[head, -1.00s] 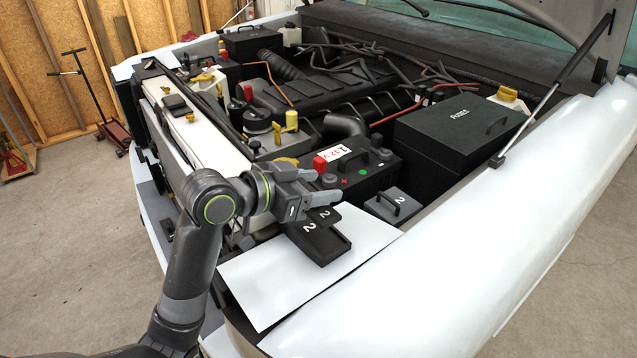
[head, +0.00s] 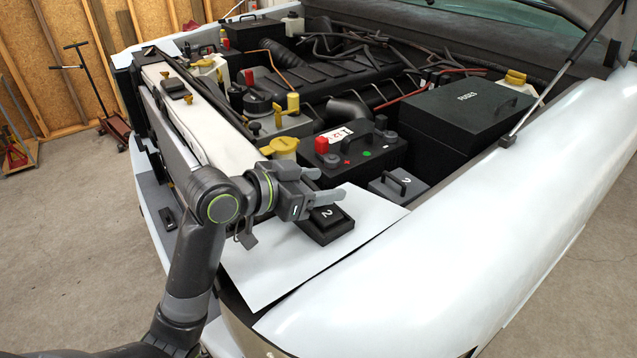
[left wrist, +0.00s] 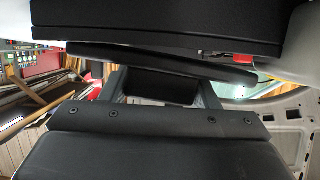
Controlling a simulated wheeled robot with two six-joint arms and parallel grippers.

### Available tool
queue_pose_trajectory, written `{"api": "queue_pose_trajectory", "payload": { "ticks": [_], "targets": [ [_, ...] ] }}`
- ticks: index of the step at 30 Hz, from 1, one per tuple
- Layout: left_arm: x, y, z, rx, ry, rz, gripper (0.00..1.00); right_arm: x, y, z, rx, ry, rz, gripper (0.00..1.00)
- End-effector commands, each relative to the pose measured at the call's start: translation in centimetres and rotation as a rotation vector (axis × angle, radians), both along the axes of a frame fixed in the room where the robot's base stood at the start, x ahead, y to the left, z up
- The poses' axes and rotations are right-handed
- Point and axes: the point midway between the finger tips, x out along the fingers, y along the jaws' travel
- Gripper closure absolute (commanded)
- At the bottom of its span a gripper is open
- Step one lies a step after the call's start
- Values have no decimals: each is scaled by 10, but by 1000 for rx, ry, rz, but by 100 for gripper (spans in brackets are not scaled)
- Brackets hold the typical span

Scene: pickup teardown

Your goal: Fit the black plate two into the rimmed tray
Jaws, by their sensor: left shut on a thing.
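The black plate two (head: 327,213), marked with a white 2, is over the small black rimmed tray (head: 326,234), which lies on a white sheet. My left gripper (head: 328,184) is shut on the plate's raised block. In the left wrist view that block (left wrist: 160,88) is between the two fingers, and the thin plate (left wrist: 165,62) lies slightly tilted alongside the thicker tray (left wrist: 170,28). A narrow gap shows between them at the right, so the plate looks not flush in the tray. The tray's own marking is covered in the head view. My right gripper is not in view.
The white sheet (head: 270,260) lies on the truck's front corner. Behind it stand a grey handled block marked 2 (head: 385,190), a black battery with red terminal (head: 345,150) and a FUSES box (head: 450,125). The white fender (head: 480,240) is bare.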

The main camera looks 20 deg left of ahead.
Motion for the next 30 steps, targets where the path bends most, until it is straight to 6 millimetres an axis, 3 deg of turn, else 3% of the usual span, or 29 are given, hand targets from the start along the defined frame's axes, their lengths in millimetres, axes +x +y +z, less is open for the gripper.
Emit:
{"api": "queue_pose_trajectory", "payload": {
  "ticks": [6, 7, 12, 30],
  "targets": [
    [0, 1, -8, -2, 28, 4, 88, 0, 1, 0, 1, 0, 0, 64],
    [0, 1, -8, -2, 28, 4, 43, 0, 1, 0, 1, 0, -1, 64],
    [0, 1, -7, 0, 24, 5, 21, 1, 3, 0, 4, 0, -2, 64],
    [-9, 10, -1, 4, 14, 5, 19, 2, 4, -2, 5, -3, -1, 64]
  ]
}}
